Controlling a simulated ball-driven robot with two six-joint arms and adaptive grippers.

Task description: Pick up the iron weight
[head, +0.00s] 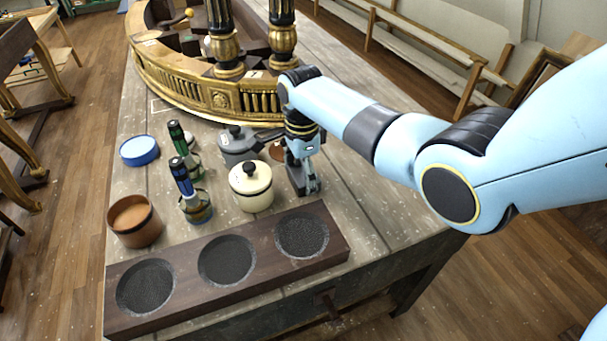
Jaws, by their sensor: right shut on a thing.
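My right gripper (308,185) points down over the console's wooden top, just right of the cream lidded pot (251,186) and behind the dark three-hollow block. Its fingers are closed on a small dark thing, which I take to be the iron weight. The fingers hide most of it and its outline blends with them. I cannot tell whether it touches the table. My left gripper is not in view.
Left of the gripper stand a grey lidded pot (237,146), two dark-topped tools in glass jars (196,205), a copper-brown cup (134,221) and a blue-rimmed dish (139,150). The three-hollow block (265,235) lies in front. A gilt curved piece (215,98) stands behind.

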